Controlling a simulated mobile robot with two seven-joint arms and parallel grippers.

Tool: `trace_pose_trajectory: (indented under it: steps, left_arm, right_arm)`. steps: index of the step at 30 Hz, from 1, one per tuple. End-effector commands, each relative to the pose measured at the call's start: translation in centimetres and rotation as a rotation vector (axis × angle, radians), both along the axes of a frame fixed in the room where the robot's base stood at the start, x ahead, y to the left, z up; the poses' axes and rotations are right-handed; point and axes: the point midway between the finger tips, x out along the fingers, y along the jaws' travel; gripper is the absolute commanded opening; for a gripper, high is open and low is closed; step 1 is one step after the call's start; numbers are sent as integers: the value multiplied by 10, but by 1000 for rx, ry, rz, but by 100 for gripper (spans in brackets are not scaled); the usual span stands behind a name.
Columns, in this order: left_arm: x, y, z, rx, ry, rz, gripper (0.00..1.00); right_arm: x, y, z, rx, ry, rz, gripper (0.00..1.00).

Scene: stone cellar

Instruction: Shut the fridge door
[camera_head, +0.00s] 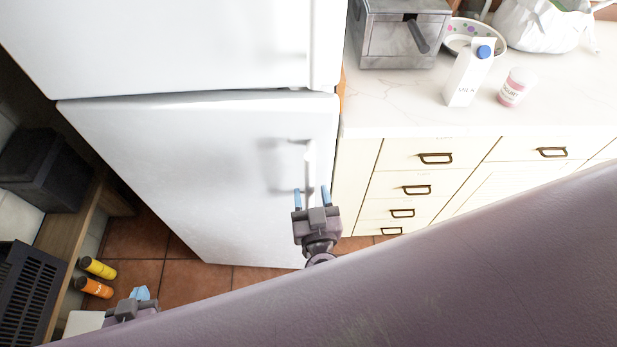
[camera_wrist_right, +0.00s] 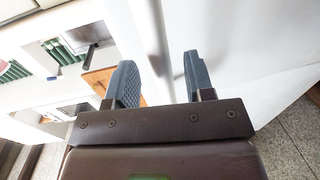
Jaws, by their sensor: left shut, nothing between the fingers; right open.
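The white fridge has an upper section (camera_head: 170,45) and a lower door (camera_head: 190,150) in the head view. A dark seam runs between them; I cannot tell whether the lower door stands slightly ajar. Its upright handle (camera_head: 309,160) is near the door's right edge. My right gripper (camera_head: 311,196) is open at the handle's lower end, its blue fingers to either side in the picture; contact is unclear. In the right wrist view its fingers (camera_wrist_right: 160,82) are apart with the white door behind. My left gripper (camera_head: 140,293) is shut and empty at the lower left, away from the door.
A counter (camera_head: 400,105) with drawers stands right of the fridge, holding a milk carton (camera_head: 470,75), a yogurt cup (camera_head: 515,88), a bowl (camera_head: 470,30) and a metal appliance (camera_head: 400,35). A shelf with dark boxes (camera_head: 45,170) and two bottles (camera_head: 95,287) stands left. Tiled floor (camera_head: 140,240) shows between.

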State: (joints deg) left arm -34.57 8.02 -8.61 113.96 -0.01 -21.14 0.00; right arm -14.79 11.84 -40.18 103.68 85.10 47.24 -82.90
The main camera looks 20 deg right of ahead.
Motion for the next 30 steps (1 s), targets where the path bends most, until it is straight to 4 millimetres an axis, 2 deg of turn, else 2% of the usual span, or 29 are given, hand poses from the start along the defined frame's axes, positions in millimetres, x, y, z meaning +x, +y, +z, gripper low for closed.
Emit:
trace_pose_trajectory:
  steps: [3,9,21,30]
  left_arm:
    - [2,0,2,0,-6,-2,0]
    - [4,0,3,2,-9,-3,0]
    - [3,0,2,3,-7,-4,0]
    - [-2,1,-1,2,3,0,0]
  right_arm:
    - [19,-3,1,-1,-2,1,48]
    - [37,-6,0,0,0,1,48]
    - [43,-8,0,0,0,1,48]
    - [42,-7,0,0,0,1,3]
